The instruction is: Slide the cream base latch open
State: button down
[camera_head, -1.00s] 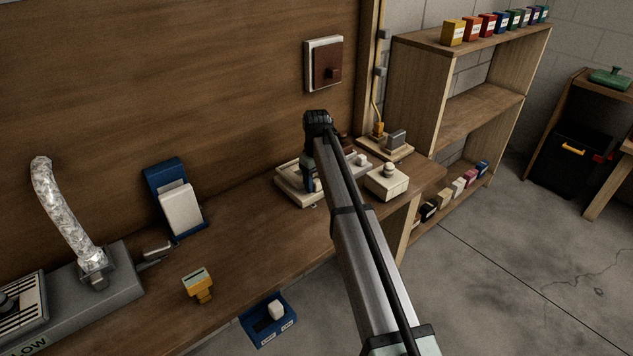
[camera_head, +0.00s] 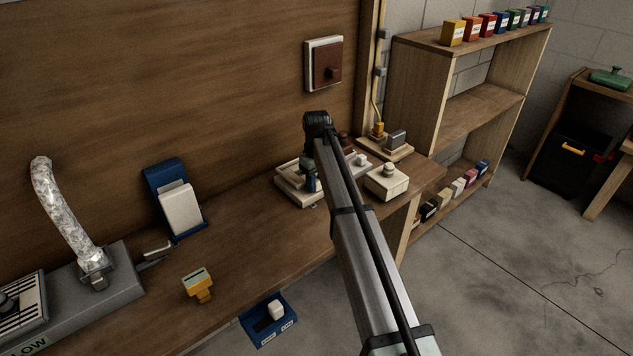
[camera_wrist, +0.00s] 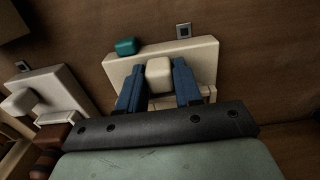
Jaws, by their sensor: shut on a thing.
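The cream base (camera_head: 287,190) sits on the wooden bench, partly hidden behind my arm in the head view. In the wrist view the same cream base (camera_wrist: 204,55) is a flat plate with a raised cream block (camera_wrist: 159,72), seemingly the latch. My gripper (camera_wrist: 158,88) has its two blue fingers on either side of this block and is shut on it. A teal block (camera_wrist: 126,46) lies near the plate's upper left corner. In the head view my gripper (camera_head: 311,182) points down at the base; its fingertips are hard to make out.
A second cream box (camera_head: 387,182) with a knob stands just right of my arm. A wooden-based fitting (camera_head: 385,149) is behind it. A blue holder with a white panel (camera_head: 181,208) and a yellow piece (camera_head: 198,285) are to the left.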

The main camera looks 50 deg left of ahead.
aim_at(308, 194)
jog(key=shift+s, duration=1.8)
jog(key=c, duration=0.8)
grip_release()
jog(key=shift+c, duration=0.2)
jog(key=shift+r, duration=0.1)
notch_tip(308, 194, up, 14)
jog(key=shift+f, duration=0.2)
